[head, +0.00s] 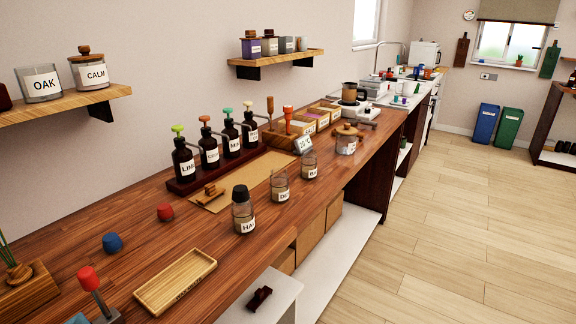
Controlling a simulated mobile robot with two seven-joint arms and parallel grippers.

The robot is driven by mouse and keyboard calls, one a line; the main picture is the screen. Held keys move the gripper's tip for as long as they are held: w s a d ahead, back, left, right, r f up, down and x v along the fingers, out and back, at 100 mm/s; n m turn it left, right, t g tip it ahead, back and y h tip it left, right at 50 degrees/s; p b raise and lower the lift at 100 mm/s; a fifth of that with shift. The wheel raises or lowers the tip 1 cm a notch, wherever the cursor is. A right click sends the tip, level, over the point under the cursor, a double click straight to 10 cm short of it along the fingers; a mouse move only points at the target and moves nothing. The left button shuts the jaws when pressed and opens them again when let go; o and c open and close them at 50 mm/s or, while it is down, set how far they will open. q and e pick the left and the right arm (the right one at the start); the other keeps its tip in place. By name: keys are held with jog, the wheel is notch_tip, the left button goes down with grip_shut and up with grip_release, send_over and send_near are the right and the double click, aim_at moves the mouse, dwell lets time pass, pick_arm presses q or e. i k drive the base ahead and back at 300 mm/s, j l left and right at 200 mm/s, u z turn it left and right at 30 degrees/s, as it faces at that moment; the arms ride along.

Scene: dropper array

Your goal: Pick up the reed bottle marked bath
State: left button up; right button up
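A small clear glass bottle (309,165) stands upright on the wooden counter near its front edge. Its label seems to begin "BA"; the rest is turned away, so I cannot read the full word. A similar open bottle (280,184), its label seeming to begin "DE", stands nearer to the camera. A third glass bottle (243,212) with a black cap and a label beginning "HA" stands nearer still. The three form a line along the counter edge, apart from each other. Neither of my grippers is in view.
Dark dropper bottles (184,160) with coloured bulbs stand in a rack behind. A lidded jar (346,140) is beyond the "BA" bottle. A wooden tray (176,283), red cap (165,212) and blue cap (113,243) lie nearer. The floor (430,250) to the right is clear.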

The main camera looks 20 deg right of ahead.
aim_at(308, 157)
jog(key=i+l+u, duration=0.1)
jog(key=l+u, duration=0.45)
jog(key=u, duration=0.15)
jog(key=i+l+u, duration=0.1)
jog(key=l+u, duration=0.15)
jog(key=l, duration=0.55)
jog(key=l+u, duration=0.15)
jog(key=l, duration=1)
jog(key=k+l+u, duration=0.1)
jog(key=l, duration=1.05)
